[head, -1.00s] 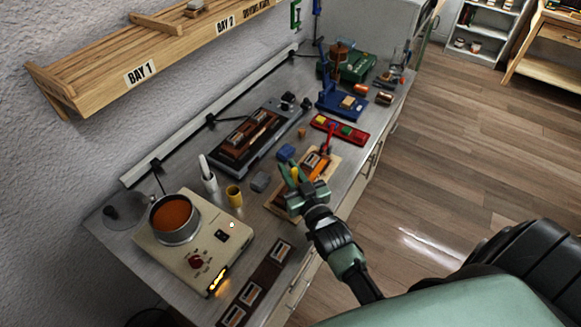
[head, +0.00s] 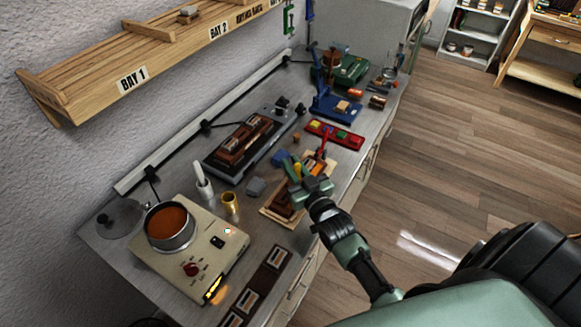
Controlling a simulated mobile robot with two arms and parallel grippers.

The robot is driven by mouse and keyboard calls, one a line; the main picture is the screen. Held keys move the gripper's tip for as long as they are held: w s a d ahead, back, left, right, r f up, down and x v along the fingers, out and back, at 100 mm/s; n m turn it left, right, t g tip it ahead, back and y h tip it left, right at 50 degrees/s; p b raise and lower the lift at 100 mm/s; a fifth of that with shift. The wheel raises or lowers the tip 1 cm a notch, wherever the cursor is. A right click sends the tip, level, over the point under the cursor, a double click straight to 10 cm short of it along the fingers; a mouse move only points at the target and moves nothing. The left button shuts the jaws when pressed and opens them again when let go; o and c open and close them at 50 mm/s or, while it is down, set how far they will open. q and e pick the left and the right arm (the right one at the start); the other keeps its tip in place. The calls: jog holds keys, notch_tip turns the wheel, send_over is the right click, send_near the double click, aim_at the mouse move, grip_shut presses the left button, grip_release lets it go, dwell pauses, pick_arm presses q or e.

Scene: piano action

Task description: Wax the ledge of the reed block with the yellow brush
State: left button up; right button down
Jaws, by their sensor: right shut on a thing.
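My right gripper (head: 298,178) is over the wooden board near the bench's front edge. It is shut on the yellow brush (head: 297,169), of which only a small yellow part shows between the fingers. A dark brown block (head: 281,206), which looks like the reed block, lies on the board (head: 268,212) just below and left of the gripper. The gripper hides part of the block, and I cannot tell whether the bristles touch its ledge. My left gripper is not in view.
A hot plate (head: 190,262) with a pot of orange-brown wax (head: 169,222) stands at the near left. A brass cup (head: 230,203), a grey block (head: 255,187) and a blue block (head: 281,158) are left of the gripper. A red tray (head: 335,135) lies beyond.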

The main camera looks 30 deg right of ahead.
jog(key=shift+w+d+f, duration=0.1)
jog(key=shift+w+d, duration=0.2)
jog(key=shift+d, duration=0.25)
jog(key=shift+w+d, duration=0.25)
jog(key=shift+d, duration=0.25)
jog(key=shift+d, duration=0.1)
jog(key=shift+w+d+b, duration=0.25)
jog(key=shift+w+d, duration=0.15)
jog(key=shift+d, duration=0.25)
jog(key=shift+w+d+b, duration=0.25)
jog(key=shift+w+d, duration=0.15)
jog(key=shift+d, duration=0.2)
jog(key=shift+w+d+b, duration=0.25)
jog(key=shift+w+d, duration=0.2)
jog(key=shift+d, duration=0.25)
jog(key=shift+w+d+b, duration=0.2)
jog(key=shift+w+d, duration=0.25)
jog(key=shift+d, duration=0.2)
jog(key=shift+w+d+b, duration=0.35)
jog(key=shift+d, duration=0.25)
jog(key=shift+w+d+b, duration=0.3)
jog(key=shift+d+b, duration=0.05)
jog(key=shift+d, duration=0.2)
jog(key=shift+w+d, duration=0.1)
jog(key=shift+d, duration=0.1)
